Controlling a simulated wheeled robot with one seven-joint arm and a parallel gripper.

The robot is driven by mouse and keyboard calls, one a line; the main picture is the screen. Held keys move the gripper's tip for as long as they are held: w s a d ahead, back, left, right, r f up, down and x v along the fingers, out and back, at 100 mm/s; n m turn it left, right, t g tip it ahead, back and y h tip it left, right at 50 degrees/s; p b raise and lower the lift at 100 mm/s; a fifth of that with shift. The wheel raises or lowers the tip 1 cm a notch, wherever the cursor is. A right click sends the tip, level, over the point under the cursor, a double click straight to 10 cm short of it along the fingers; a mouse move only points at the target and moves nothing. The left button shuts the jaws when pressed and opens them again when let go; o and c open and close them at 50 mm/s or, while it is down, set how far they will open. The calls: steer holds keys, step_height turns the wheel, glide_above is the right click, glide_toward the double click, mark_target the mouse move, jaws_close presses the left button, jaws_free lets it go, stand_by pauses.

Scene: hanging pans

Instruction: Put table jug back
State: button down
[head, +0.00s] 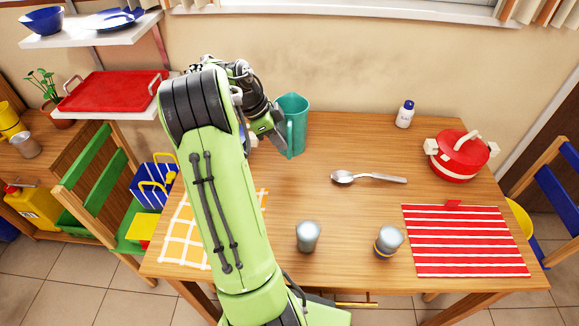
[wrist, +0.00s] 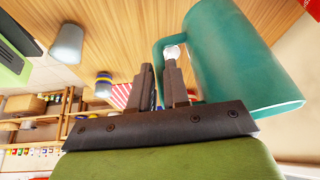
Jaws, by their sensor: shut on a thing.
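The teal jug (head: 293,118) is upright at the back middle of the wooden table in the head view. My gripper (head: 277,137) is at its left side, shut on its handle. In the wrist view the jug (wrist: 235,60) fills the upper right, and my gripper's fingers (wrist: 160,78) are at the handle. I cannot tell whether the jug's base touches the table. My arm covers part of the table's left side.
A spoon (head: 368,178), a white bottle (head: 404,114) and a red pot (head: 461,157) are to the right on the table (head: 340,150). A red tray (head: 115,90) lies on a shelf at the left.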

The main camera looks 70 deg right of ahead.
step_height(320, 180, down, 10)
steer(key=b, duration=0.2)
steer(key=shift+a+b, duration=0.15)
steer(key=shift+b, duration=0.15)
steer(key=shift+w, duration=0.1)
steer(key=c, duration=1.1)
jaws_free()
